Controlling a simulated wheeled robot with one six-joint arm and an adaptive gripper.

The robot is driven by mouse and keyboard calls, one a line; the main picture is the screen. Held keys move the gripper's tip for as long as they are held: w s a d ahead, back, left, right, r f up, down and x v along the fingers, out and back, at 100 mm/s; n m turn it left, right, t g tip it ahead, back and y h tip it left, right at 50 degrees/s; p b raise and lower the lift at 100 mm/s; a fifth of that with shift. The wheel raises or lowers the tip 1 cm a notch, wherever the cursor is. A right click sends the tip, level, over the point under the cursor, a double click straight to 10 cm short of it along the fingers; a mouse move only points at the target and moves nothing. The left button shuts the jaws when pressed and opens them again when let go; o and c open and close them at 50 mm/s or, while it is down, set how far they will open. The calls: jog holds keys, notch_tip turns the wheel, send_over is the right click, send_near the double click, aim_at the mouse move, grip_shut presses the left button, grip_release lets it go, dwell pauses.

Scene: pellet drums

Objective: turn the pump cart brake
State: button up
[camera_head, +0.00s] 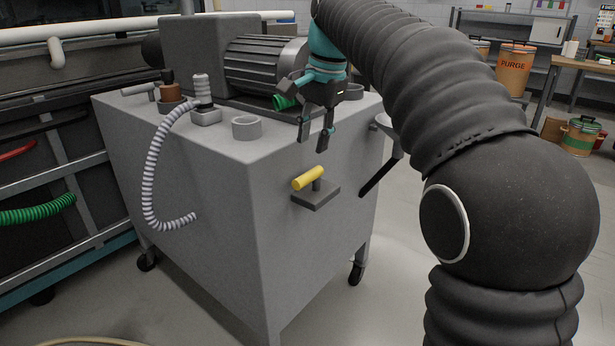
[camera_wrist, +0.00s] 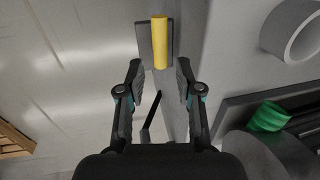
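The pump cart (camera_head: 215,190) is a grey box on casters. Its brake is a yellow handle (camera_head: 308,178) on a dark plate (camera_head: 316,196) on the cart's front face. In the wrist view the yellow handle (camera_wrist: 160,42) lies ahead, at the top middle, in line with the gap between my fingers. My gripper (camera_head: 316,138) is above the handle and apart from it in the head view. In the wrist view my gripper (camera_wrist: 159,75) is open, with nothing between its fingers.
A pump motor (camera_head: 262,60), a short grey ring (camera_head: 246,128) and a ribbed hose (camera_head: 152,165) are on the cart. A black lever (camera_head: 378,176) sticks out at its right side. Orange drums (camera_head: 514,68) and a bench stand behind at right. Floor is clear in front.

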aim_at(306, 175)
jog(key=f, duration=0.3)
jog(key=a+f+b, duration=0.1)
jog(key=f, duration=0.2)
jog(key=w+f, duration=0.1)
jog(key=f, duration=0.1)
jog(key=shift+a+f+b, duration=0.15)
jog(key=shift+f+b, duration=0.25)
grip_shut()
